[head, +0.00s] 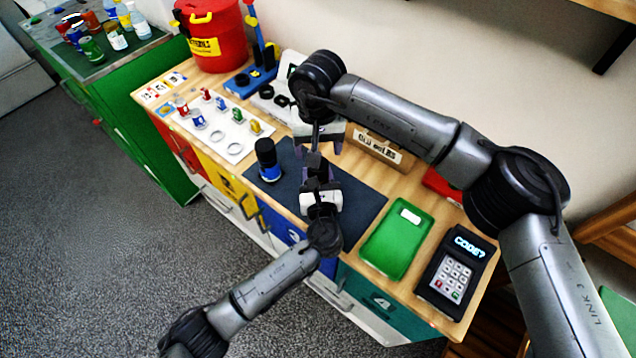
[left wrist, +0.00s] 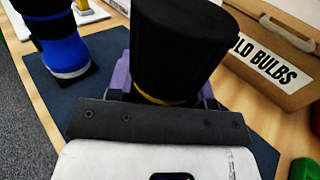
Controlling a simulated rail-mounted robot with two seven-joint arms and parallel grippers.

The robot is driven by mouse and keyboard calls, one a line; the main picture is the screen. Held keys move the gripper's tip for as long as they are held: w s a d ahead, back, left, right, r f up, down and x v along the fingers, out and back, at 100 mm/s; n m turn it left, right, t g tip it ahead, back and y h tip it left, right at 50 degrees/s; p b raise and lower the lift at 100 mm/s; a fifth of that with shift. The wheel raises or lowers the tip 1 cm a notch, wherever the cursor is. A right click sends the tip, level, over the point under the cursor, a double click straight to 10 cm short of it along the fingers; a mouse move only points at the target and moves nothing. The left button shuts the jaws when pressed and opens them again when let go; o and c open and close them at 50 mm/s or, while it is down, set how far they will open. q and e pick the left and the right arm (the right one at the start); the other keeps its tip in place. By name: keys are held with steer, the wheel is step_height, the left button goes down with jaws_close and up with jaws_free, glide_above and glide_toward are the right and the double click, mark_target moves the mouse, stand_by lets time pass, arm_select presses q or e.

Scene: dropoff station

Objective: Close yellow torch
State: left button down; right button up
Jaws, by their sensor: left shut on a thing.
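My left gripper (head: 316,172) is above the dark mat (head: 360,200), shut on the yellow torch. In the left wrist view the torch shows as a wide black upper part (left wrist: 178,45) with a thin yellow band at its lower edge, standing between the purple fingers. The rest of its body is hidden by the gripper. In the head view only a small dark part shows between my two grippers. My right gripper (head: 320,145) is just behind it, pointing down; its fingertips are mostly hidden. I cannot tell whether it touches the torch.
A blue torch with a black top (head: 268,160) stands upright on the mat to the left. A cardboard box marked for old bulbs (head: 378,150) stands behind. A white board (head: 222,130) with small bulbs is at left. A green tray (head: 396,240) and a keypad (head: 456,272) are at right.

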steer(key=shift+f, duration=3.8)
steer(key=shift+c, duration=0.2)
steer(key=c, duration=0.9)
steer(key=o, duration=1)
steer(key=shift+r, duration=0.1)
steer(key=shift+r, duration=2.15)
steer(key=shift+c, duration=0.3)
